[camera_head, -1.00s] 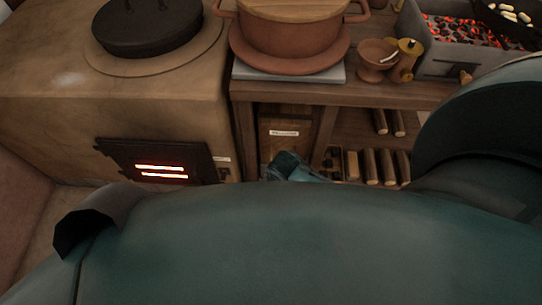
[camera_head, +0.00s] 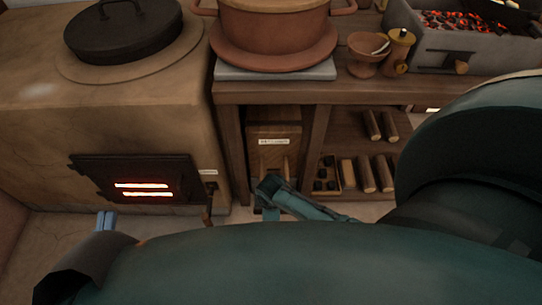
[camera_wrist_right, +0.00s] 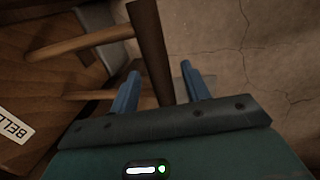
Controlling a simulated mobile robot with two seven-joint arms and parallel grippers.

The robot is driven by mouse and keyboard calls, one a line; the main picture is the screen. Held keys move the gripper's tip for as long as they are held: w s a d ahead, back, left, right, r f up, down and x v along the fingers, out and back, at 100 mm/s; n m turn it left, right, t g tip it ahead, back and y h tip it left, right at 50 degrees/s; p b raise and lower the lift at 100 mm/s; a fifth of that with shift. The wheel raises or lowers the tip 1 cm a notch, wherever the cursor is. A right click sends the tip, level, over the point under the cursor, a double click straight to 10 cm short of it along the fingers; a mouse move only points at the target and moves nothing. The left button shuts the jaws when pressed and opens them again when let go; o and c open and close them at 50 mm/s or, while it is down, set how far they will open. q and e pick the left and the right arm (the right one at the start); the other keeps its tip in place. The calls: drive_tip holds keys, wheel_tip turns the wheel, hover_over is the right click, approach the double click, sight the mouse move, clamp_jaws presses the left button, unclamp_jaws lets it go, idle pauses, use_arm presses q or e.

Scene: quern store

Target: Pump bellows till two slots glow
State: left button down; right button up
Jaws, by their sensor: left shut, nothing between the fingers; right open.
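The stove's dark firebox door (camera_head: 178,170) shows two slots (camera_head: 143,190) glowing bright orange-white. The bellows (camera_head: 273,131) is a labelled wooden box under the bench, with wooden rods sticking out of its front. In the right wrist view, the rods (camera_wrist_right: 85,42) run to a dark crossbar (camera_wrist_right: 148,40). My right gripper (camera_wrist_right: 160,68) is open, with the crossbar passing between its fingers; contact is unclear. In the head view, my right wrist is in front of the bellows and hides its lower part. My left gripper (camera_head: 105,221) is shut and empty, below the firebox door.
A black lid (camera_head: 122,32) lies on the stove top. A clay pot (camera_head: 274,22) and a charcoal grill (camera_head: 470,45) stand on the bench (camera_head: 290,92). My own body and right arm hide the foreground.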

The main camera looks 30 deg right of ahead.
drive_tip(key=shift+f, duration=0.15)
drive_tip(key=shift+c, duration=0.2)
clamp_jaws()
drive_tip(key=shift+w+d, duration=0.1)
idle(0.3)
